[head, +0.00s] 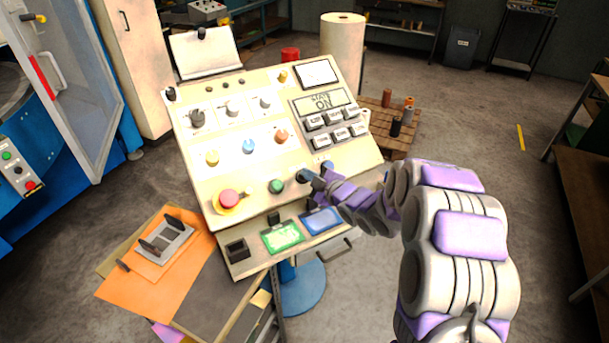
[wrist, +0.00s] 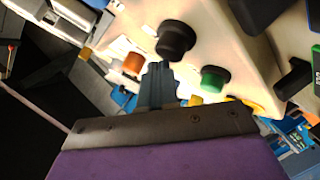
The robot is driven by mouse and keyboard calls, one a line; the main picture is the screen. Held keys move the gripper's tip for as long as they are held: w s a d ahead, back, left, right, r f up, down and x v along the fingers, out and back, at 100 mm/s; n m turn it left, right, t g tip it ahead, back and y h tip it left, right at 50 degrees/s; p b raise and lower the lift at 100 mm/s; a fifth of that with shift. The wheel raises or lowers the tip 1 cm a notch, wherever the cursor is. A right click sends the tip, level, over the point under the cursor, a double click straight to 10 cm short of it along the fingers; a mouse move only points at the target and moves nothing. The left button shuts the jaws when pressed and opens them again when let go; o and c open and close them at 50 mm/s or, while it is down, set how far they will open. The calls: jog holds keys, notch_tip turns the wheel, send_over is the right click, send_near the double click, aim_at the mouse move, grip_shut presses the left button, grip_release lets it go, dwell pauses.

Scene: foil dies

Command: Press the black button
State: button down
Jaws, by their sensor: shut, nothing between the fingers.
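The black button (head: 303,176) is a round knob low on the sloped cream control panel (head: 240,172), right of the green button (head: 277,186). My gripper (head: 317,181) is shut and empty, its tips just right of the black button. In the wrist view, the closed fingers (wrist: 159,72) point at the lower left edge of the black button (wrist: 175,39). The green button (wrist: 214,78) is to their right and an orange button (wrist: 134,63) to their left. I cannot tell whether the tips touch the black button.
A red mushroom button (head: 229,199) on a yellow base sits at the panel's lower left. Yellow (head: 211,158), blue (head: 249,146) and orange (head: 281,136) buttons form a row above. A display (head: 322,102) reads "ON" above grey keys. A lower ledge carries green (head: 283,236) and blue (head: 322,220) pads.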

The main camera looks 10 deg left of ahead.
jog(key=shift+w+a+f, duration=0.15)
jog(key=shift+f, duration=0.2)
dwell(0.4)
jog(key=shift+r, duration=0.1)
jog(key=shift+s+d+r, duration=0.3)
jog(key=shift+s+r, duration=0.1)
jog(key=shift+r, duration=0.3)
jog(key=shift+r, duration=0.1)
jog(key=r, duration=0.1)
jog(key=s+d+r+p, duration=0.1)
jog(key=s+r+p, duration=0.1)
jog(key=r, duration=0.1)
jog(key=shift+s+d, duration=0.2)
jog(key=shift+d, duration=0.15)
dwell(0.7)
